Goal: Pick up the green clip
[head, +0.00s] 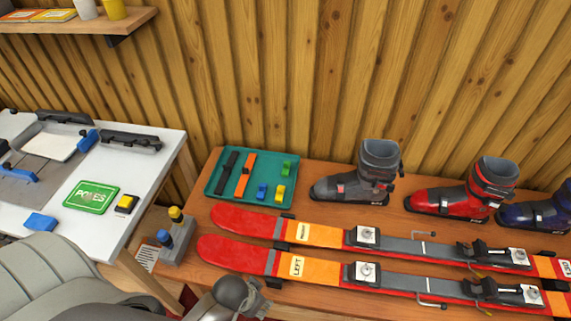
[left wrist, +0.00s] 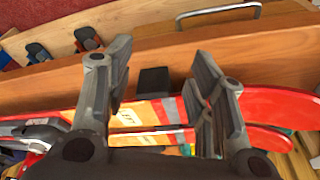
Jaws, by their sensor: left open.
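The green clip (head: 287,168) lies in the back right part of a teal tray (head: 213,180) on the wooden bench. In the tray, a blue clip (head: 262,192) and a yellow clip (head: 280,194) lie in front of it. My left gripper (head: 258,300) is low in the head view, near the bench's front edge, well in front of the tray and apart from the clip. In the left wrist view my left gripper (left wrist: 162,65) has its fingers spread, with nothing held between them. I cannot make out the green clip in that view. My right gripper is out of view.
Two red and orange skis (head: 245,218) lie across the bench between my left gripper and the tray. A black strap (head: 228,172) and an orange strap (head: 245,174) lie in the tray's left part. Several ski boots (head: 362,180) stand right of the tray. A joystick box (head: 176,245) is at left.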

